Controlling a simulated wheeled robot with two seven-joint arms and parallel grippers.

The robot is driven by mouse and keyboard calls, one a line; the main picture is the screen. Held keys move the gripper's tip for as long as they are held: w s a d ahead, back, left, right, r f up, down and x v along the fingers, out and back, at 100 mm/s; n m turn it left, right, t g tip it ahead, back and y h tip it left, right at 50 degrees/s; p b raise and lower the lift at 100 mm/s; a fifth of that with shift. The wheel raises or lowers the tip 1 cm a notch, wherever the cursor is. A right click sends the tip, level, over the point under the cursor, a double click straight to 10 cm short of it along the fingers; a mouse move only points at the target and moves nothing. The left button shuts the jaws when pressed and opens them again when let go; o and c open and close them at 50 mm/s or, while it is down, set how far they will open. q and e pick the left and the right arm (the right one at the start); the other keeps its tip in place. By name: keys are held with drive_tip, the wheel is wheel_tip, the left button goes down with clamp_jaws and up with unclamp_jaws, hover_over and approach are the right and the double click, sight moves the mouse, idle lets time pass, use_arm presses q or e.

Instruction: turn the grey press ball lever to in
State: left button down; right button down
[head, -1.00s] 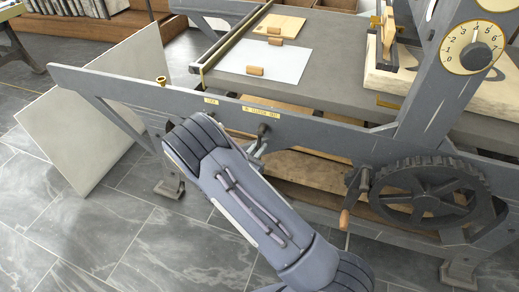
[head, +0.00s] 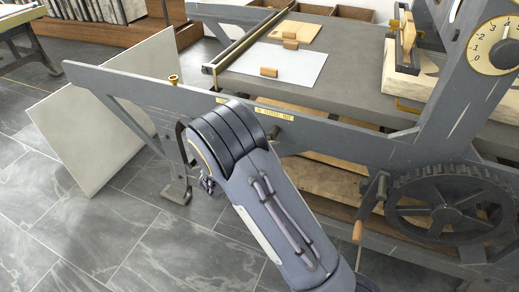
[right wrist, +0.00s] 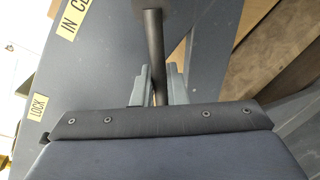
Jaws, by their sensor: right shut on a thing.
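The grey press (head: 345,135) carries a small yellow plate (head: 285,114), with the start of an "IN CL..." label readable in the right wrist view (right wrist: 72,20). A dark lever rod (right wrist: 153,40) runs down between the two grey fingers of my right gripper (right wrist: 157,82), which is shut on it. A ball end is not visible; the lower part of the rod is hidden by my wrist. In the head view my right arm comes up from the bottom, and its wrist hides the gripper and most of the lever. My left gripper is not in view.
A "LOCK" plate (right wrist: 37,107) sits beside the lever. A toothed wheel (head: 450,205) and a crank with a wooden handle (head: 358,231) are to the right of my arm. A pale board (head: 85,140) leans at the left. The tiled floor at lower left is clear.

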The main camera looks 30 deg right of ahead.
drive_tip(key=shift+w+a+r+m, duration=0.15)
drive_tip(key=shift+m, duration=0.15)
idle(0.4)
drive_tip(key=c, duration=1.5)
unclamp_jaws()
drive_tip(key=shift+c, duration=0.2)
drive_tip(key=v, duration=0.8)
drive_tip(key=shift+p, duration=0.45)
